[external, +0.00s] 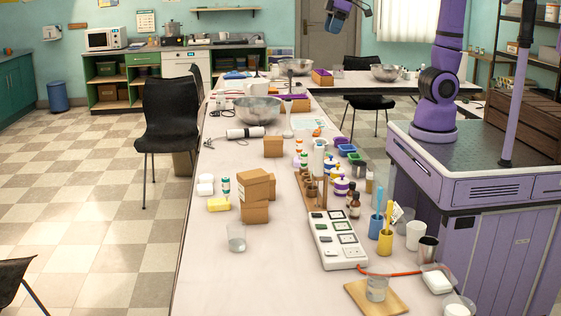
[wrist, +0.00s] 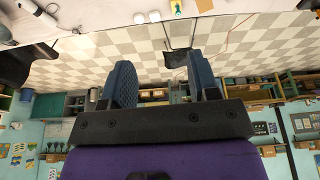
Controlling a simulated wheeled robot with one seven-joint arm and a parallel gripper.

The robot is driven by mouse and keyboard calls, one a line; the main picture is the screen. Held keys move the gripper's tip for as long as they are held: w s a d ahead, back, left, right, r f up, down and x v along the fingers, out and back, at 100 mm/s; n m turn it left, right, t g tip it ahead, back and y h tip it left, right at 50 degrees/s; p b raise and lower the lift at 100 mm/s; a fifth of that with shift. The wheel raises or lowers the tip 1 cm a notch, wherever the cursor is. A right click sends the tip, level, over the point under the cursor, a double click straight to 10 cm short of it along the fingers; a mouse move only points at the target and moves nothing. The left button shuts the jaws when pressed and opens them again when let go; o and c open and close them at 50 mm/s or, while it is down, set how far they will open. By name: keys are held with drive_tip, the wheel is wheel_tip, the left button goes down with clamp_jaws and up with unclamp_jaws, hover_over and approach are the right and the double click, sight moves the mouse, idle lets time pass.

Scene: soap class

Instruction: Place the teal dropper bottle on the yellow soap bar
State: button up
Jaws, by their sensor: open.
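A yellow soap bar (external: 219,204) lies on the left part of the long table in the external view. A small bottle with a teal band (external: 226,187) stands upright just behind it; it looks like the teal dropper bottle, but it is too small to be sure. My gripper (external: 337,12) is high at the top edge of the external view, partly cut off and far from both. In the wrist view my gripper (wrist: 163,82) has its two blue fingers spread wide, with nothing between them.
Brown boxes (external: 256,197) stand right of the soap bar. White rounded items (external: 205,184) lie left of the bottle, and a clear beaker (external: 236,238) is in front. A white power strip (external: 336,239) and several bottles crowd the right side. The front left tabletop is clear.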

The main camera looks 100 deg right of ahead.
drive_tip(key=s+f, duration=0.2)
drive_tip(key=s, duration=0.9)
drive_tip(key=s+d+f+t, duration=0.1)
drive_tip(key=s, duration=1)
drive_tip(key=shift+d+f+m+t, duration=0.3)
drive_tip(key=shift+f+m, duration=0.1)
